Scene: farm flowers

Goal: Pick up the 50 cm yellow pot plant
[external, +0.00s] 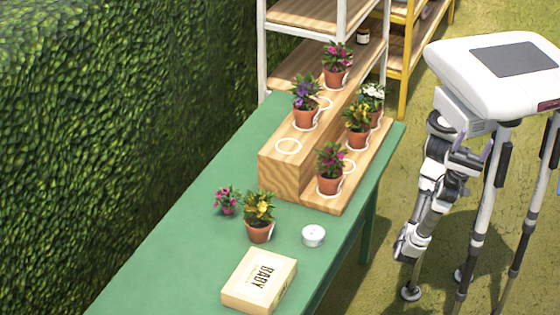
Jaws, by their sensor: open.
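Two potted plants with yellow flowers show in the external view. One yellow pot plant (259,217) stands upright in a terracotta pot on the green table, in front of the wooden stand. The other yellow pot plant (358,125) stands on the lower step of the stand, among other pots. I cannot tell from labels which one is 50 cm. My gripper (408,246) hangs low at the end of my folded arm, to the right of the table and apart from both plants. It is open, and its fingers are small and hard to make out.
The green table (190,235) holds a stepped wooden stand (277,172) with several other potted flowers, a small pink plant (227,200), a white round tin (313,236) and a box marked BABY (259,281). A hedge (90,120) lines the left; shelves (310,12) stand behind.

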